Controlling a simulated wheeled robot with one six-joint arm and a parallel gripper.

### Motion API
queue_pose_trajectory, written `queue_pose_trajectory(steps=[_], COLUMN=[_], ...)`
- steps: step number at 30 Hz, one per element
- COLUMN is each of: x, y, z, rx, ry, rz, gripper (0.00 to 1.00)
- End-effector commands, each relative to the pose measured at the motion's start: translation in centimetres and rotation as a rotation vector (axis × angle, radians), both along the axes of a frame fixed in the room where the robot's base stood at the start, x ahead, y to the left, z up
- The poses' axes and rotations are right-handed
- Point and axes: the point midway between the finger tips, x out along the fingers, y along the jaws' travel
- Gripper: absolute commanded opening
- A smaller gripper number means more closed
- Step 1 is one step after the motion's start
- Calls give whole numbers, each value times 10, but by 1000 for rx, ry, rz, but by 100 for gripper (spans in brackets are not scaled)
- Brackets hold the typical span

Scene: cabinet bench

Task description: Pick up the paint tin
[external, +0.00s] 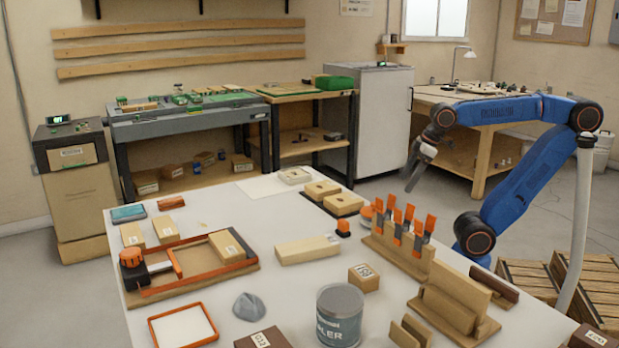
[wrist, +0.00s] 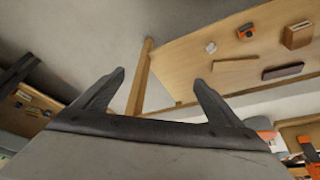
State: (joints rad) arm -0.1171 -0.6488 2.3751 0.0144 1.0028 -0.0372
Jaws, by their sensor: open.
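My gripper (external: 412,178) is in the air beyond the table's far right side, well behind and above the tin. The wrist view shows its two dark fingers (wrist: 159,76) spread apart with nothing between them. I do not see the tin in the wrist view.
On the white table (external: 232,205), a wooden rack with orange-handled tools (external: 400,235) stands right of the tin. A small labelled box (external: 364,277) is behind it and a grey lump (external: 249,307) left of it. A wooden bench top (wrist: 230,62) shows in the wrist view.

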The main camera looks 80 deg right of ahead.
Motion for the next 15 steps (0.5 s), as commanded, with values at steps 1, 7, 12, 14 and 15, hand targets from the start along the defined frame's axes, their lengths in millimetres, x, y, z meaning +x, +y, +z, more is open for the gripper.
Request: queue_pose_trajectory(steps=[1,7,12,14,15], x=[16,70,111,124,133], y=[13,66,123,145,161], z=[14,64,101,112,119], rx=[0,-1,0,1,0], ry=[3,4,3,3,3], rz=[42,189,316,361,391], gripper=[90,90,90,90,90])
